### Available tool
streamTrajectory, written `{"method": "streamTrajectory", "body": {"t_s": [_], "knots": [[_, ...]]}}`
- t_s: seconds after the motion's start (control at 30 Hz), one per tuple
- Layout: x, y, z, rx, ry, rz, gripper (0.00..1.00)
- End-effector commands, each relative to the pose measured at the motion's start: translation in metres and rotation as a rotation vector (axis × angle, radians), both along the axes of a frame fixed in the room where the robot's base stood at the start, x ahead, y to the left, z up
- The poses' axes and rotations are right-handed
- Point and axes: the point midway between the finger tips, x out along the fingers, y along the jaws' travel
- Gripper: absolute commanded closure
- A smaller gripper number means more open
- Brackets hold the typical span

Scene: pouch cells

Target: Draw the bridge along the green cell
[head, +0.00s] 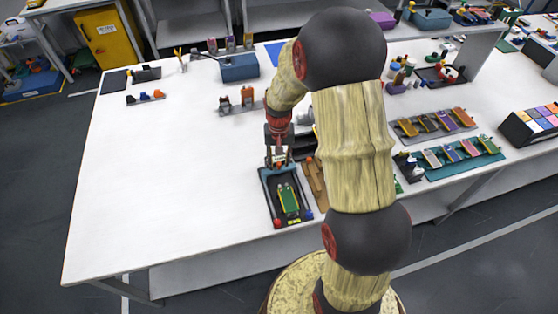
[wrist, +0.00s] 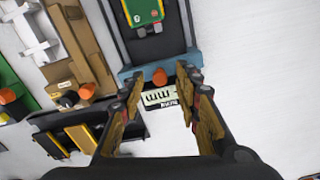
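The green cell (head: 289,199) lies flat in a dark tray (head: 272,207); its near part shows in the wrist view (wrist: 143,12). A blue-grey bar, which looks like the bridge (wrist: 194,58), crosses the tray's far end in the head view (head: 265,172). A small orange-red knob (wrist: 159,77) stands at the bar's middle. My gripper (wrist: 160,80) is open, with its fingers apart on either side of the knob. I cannot tell whether they touch it. In the head view my gripper (head: 278,158) is over the tray's far end, and its fingertips are hard to make out.
A brown fixture (head: 313,183) stands close to the tray's right. A pale labelled plate (wrist: 161,100) lies by the knob, between the fingers. Racks of coloured cells (head: 458,153) stand farther right. The white table (head: 160,180) is clear to the left.

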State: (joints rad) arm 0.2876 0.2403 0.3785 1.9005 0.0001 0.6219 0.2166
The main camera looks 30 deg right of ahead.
Motion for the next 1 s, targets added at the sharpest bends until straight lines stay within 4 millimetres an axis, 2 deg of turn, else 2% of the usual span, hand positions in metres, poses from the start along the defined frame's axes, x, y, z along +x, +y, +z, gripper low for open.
{"method": "streamTrajectory", "body": {"t_s": [0.07,0.63,1.0], "knots": [[0.0,0.0,0.0003,0.0,0.0,0.0,0.67],[0.0,0.0001,0.0005,0.0,0.0,0.0,0.99],[0.0002,0.0002,0.0006,0.0,0.0,0.0,1.0]]}}
